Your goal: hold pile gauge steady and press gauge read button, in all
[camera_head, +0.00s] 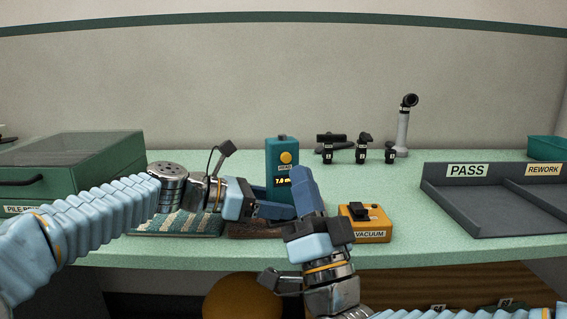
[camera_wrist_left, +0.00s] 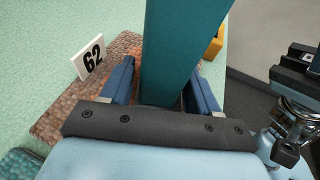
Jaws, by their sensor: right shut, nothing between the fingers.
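A yellow vacuum box (camera_head: 377,228) sits just right of my right gripper. A brown tufted sample lies under the gauge, with a "62" card (camera_wrist_left: 90,58). The grey PASS and REWORK tray (camera_head: 455,207) is at the right, a green case (camera_head: 75,172) at the left. Small black-topped tools stand behind.

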